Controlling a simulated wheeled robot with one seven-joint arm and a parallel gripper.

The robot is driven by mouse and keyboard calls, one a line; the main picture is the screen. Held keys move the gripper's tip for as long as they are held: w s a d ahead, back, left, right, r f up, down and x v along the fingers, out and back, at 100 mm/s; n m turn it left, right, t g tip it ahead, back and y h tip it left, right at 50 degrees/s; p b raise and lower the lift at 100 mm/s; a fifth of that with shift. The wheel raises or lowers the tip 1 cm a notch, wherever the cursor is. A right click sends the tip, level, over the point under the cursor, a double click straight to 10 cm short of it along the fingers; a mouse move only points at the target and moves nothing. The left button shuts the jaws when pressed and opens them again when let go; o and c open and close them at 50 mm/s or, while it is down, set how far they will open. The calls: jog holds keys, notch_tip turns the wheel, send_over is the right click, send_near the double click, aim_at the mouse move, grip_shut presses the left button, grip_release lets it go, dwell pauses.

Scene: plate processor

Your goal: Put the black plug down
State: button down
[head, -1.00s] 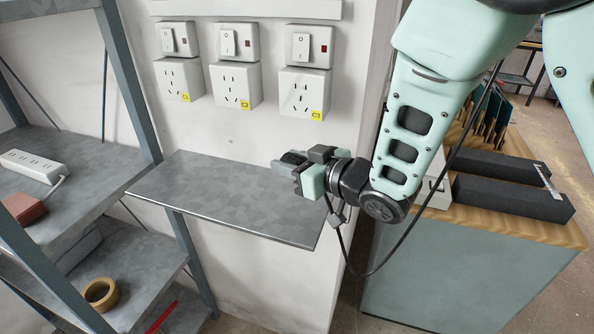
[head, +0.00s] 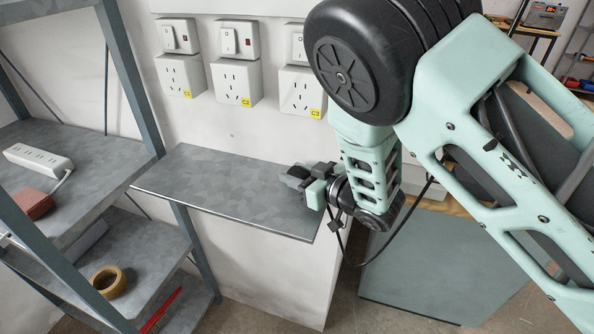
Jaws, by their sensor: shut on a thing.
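My gripper (head: 303,178) is at the right end of the grey wall shelf (head: 205,188), its fingers pointing left. It is shut on the black plug (head: 293,181), a small dark shape at the fingertips, largely hidden by the fingers. The plug appears low over the shelf's right part; I cannot tell whether it touches the surface. A black cable hangs in a loop below my gripper.
Three sockets with switches, C1 (head: 181,76), C2 (head: 236,83) and C3 (head: 302,91), are on the wall above. The shelf's left and middle are clear. A metal rack on the left holds a white power strip (head: 38,160) and a tape roll (head: 108,281).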

jog(key=shift+f, duration=0.1)
jog(key=c, duration=0.9)
grip_release()
